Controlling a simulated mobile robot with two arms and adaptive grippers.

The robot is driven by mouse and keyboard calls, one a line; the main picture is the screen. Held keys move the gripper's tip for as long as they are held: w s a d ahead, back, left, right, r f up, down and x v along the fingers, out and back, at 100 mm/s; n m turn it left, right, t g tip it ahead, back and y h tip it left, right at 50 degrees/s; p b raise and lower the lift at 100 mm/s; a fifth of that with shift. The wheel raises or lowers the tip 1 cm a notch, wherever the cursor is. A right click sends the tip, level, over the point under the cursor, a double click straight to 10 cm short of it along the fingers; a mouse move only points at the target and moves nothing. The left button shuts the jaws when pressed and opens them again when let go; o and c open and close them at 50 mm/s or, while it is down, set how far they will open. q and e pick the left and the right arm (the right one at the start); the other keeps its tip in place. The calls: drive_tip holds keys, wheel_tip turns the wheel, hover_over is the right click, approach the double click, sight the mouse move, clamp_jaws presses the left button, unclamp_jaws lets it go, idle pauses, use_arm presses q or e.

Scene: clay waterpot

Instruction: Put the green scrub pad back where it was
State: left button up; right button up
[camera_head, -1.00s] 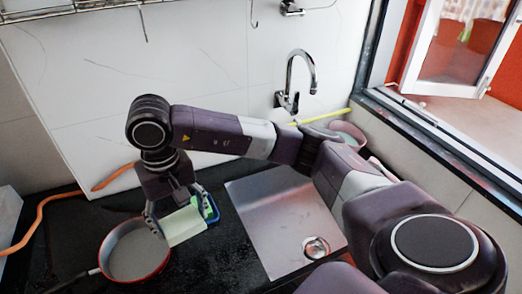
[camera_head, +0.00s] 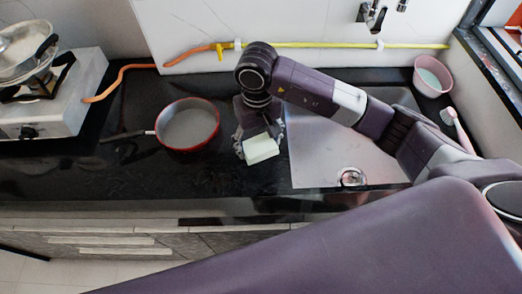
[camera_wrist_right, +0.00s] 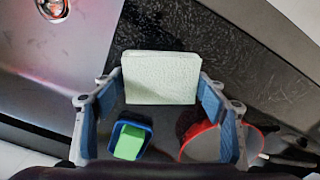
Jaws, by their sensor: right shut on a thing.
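A pale green pad (camera_head: 262,149), flat and block-shaped, is held over the black counter between the red pan and the sink. My right gripper (camera_head: 260,139) is shut on it. In the right wrist view the pad (camera_wrist_right: 161,78) sits between the two blue-lined fingers (camera_wrist_right: 160,90). Below it in that view is a small blue dish (camera_wrist_right: 118,127) with a brighter green block (camera_wrist_right: 130,142) inside. The head view does not show the dish clearly, as my gripper and the pad cover that area. My left gripper is not in view.
A red pan (camera_head: 218,127) stands close left of the pad, its handle pointing left. The steel sink (camera_head: 310,165) is to the right. A stove (camera_head: 75,105) with a pot is at the far left. A pink bowl (camera_head: 432,76) and a brush (camera_head: 448,116) are at the right.

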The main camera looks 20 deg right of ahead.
sight(254, 147)
drive_tip(key=shift+w+a+f, duration=0.15)
drive_tip(key=shift+w+f, duration=0.1)
drive_tip(key=shift+f, duration=0.3)
drive_tip(key=shift+w+a+f, duration=0.1)
drive_tip(key=shift+w+f, duration=0.15)
drive_tip(key=shift+f, duration=0.25)
drive_tip(key=shift+w+a+f, duration=0.2)
drive_tip(key=shift+a+f, duration=0.1)
drive_tip(key=shift+f, duration=0.4)
wheel_tip(254, 147, down, 2)
drive_tip(key=shift+s+a+f+p, duration=0.1)
drive_tip(key=shift+s+f+p, duration=0.05)
drive_tip(key=shift+p, duration=0.3)
drive_tip(key=shift+s, duration=0.1)
drive_tip(key=shift+w+f, duration=0.2)
drive_tip(key=shift+f, duration=0.05)
drive_tip(key=shift+f+b, duration=0.15)
drive_tip(key=shift+b, duration=0.2)
drive_tip(key=o, duration=1)
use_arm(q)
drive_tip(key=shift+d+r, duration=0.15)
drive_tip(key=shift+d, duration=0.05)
use_arm(e)
drive_tip(key=shift+o, duration=0.2)
drive_tip(key=shift+s, duration=0.1)
